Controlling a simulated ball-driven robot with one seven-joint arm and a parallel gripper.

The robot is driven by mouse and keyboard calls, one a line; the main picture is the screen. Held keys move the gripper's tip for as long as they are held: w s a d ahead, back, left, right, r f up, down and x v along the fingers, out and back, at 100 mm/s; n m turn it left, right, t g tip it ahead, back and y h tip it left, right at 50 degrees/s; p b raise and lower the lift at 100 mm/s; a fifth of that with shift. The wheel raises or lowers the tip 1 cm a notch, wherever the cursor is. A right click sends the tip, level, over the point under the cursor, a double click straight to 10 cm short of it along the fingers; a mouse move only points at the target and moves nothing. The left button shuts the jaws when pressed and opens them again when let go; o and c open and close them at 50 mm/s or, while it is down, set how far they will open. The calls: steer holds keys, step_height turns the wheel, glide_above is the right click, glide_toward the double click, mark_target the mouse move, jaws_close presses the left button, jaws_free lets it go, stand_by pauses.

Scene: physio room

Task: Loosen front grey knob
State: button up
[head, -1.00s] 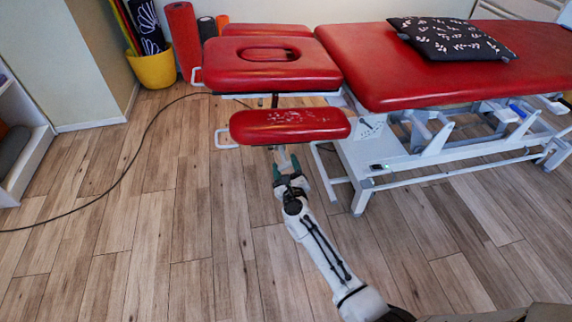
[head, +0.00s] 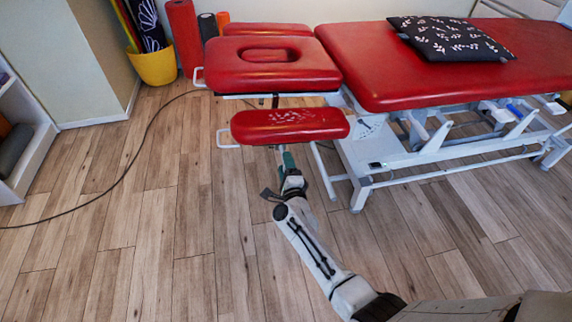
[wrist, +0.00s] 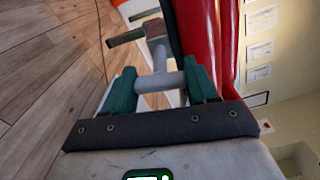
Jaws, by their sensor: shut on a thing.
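The front grey knob (wrist: 158,82) shows in the wrist view as a pale bar on a short stem. My gripper (wrist: 162,84) has its two green fingers on either side of this bar and is shut on it. In the head view my gripper (head: 285,155) reaches up to just under the front edge of the red armrest pad (head: 290,125). There it is seen edge-on, and the knob is mostly hidden by the fingers and the pad.
The red treatment table (head: 420,75) on a white frame (head: 400,155) stands behind and to the right. A frame leg is close to the right of my gripper. A dark cable (head: 140,150) curves over the floor at left. The wooden floor (head: 150,260) in front is clear.

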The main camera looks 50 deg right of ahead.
steer(key=shift+w+a+r+n, duration=0.1)
steer(key=shift+w+a+n, duration=0.15)
steer(key=shift+n, duration=0.65)
steer(key=o, duration=1.1)
steer(key=shift+c, duration=0.2)
steer(key=shift+s, duration=0.1)
steer(key=shift+s, duration=0.2)
steer(key=p+v, duration=0.4)
steer(key=v, duration=0.6)
steer(key=shift+a, duration=0.25)
steer(key=shift+a, duration=0.1)
